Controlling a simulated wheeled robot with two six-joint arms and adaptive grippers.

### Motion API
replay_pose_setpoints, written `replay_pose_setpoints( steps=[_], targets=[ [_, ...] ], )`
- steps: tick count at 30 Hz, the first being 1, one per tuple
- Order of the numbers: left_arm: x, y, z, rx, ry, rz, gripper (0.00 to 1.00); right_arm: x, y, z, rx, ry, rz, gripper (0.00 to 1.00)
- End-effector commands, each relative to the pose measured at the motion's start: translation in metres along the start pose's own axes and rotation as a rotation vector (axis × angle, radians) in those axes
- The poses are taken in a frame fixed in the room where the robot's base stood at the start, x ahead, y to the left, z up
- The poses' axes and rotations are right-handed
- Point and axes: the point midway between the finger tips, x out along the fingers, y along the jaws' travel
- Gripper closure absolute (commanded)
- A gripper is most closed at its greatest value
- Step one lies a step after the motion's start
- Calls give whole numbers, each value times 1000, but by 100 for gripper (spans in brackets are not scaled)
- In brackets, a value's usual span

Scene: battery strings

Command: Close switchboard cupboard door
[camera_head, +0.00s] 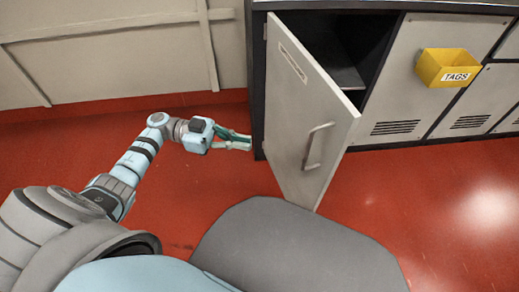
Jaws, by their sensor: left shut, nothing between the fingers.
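The grey switchboard cupboard door (296,120) stands open, hinged at its left edge and swung out toward me. It has a light bar handle (317,146) and a label strip near its top. The dark inside of the cupboard (330,42) shows behind it, with a grey shelf. My left gripper (246,141) is shut and empty, to the left of the door near its hinge side. Whether the fingertips touch the door or cabinet frame, I cannot tell. My right gripper is not in view.
Closed vented cabinet doors (408,85) continue to the right. A yellow TAGS bin (447,68) sticks out from them. A beige wall panel (120,50) stands at the left. The red floor (410,190) is clear to the right of the door.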

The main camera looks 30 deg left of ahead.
Motion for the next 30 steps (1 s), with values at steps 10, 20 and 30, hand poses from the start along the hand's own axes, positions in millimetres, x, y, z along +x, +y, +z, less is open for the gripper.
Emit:
replay_pose_setpoints(
  steps=[10, 20, 30],
  targets=[
    [73, 0, -1, 2, 7, -3, 100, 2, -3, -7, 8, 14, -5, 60],
    [121, -1, -1, 0, 6, -5, 100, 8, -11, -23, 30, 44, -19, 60],
    [124, -1, -2, -1, 4, -6, 100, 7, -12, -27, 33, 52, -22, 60]
  ],
)
